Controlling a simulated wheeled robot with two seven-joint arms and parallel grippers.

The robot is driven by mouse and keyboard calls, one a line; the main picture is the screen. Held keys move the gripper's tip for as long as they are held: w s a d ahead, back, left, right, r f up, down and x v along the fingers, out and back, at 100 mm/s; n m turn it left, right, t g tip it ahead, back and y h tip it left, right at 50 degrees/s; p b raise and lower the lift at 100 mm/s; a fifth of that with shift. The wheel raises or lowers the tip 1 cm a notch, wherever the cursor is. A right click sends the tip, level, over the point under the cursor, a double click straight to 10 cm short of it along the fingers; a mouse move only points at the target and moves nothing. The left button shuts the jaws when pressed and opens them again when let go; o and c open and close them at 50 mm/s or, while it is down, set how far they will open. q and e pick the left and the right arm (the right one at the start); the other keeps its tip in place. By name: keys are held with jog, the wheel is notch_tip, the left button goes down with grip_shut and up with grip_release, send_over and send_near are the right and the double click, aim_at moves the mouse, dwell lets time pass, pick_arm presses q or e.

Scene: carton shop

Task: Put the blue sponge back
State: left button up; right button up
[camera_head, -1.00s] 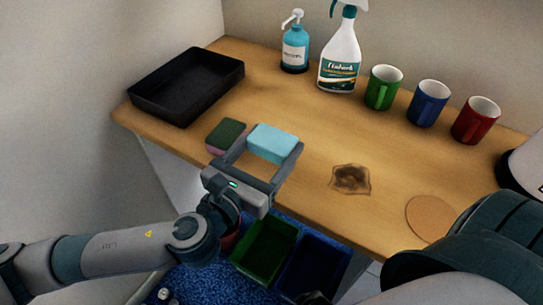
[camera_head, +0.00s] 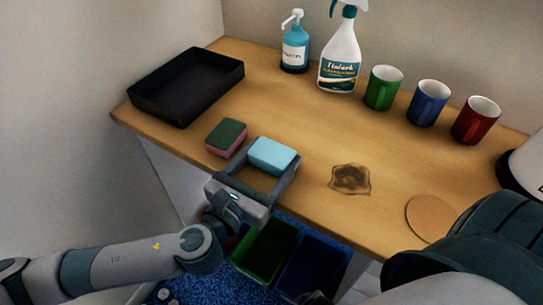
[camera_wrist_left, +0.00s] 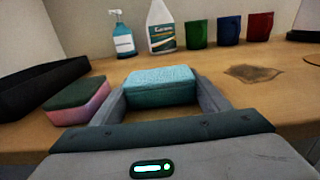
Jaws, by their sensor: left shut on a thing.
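The blue sponge (camera_head: 270,154) is light blue and block-shaped, near the table's front edge. My left gripper (camera_head: 273,162) is shut on it, with one finger along each side. In the left wrist view the sponge (camera_wrist_left: 160,86) sits level between the two fingers. I cannot tell whether its underside touches the table. A green and pink sponge (camera_head: 227,136) lies just left of it, apart from the gripper. My right arm shows at the lower right, but its gripper is not in view.
A black tray (camera_head: 188,118) stands at the back left of the table (camera_head: 310,120). A brown stain (camera_head: 350,179) and a round coaster (camera_head: 431,217) lie to the right. A soap bottle (camera_head: 295,52), spray bottle (camera_head: 340,62) and three mugs line the back. Green (camera_head: 264,252) and blue (camera_head: 313,268) bins are below.

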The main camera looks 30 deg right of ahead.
pick_arm(q)
jog(key=shift+f, duration=0.15)
pick_arm(e)
jog(key=shift+f, duration=0.1)
pick_arm(q)
jog(key=o, duration=1.1)
jog(key=shift+s+a, duration=0.3)
jog(key=shift+a, duration=0.15)
jog(key=b+v, duration=0.1)
jog(key=v, duration=1)
pick_arm(e)
jog(key=shift+s+d+f+g, duration=0.15)
jog(key=shift+s+d+g, duration=0.25)
jog(key=shift+s+d, duration=0.2)
jog(key=shift+a, duration=0.1)
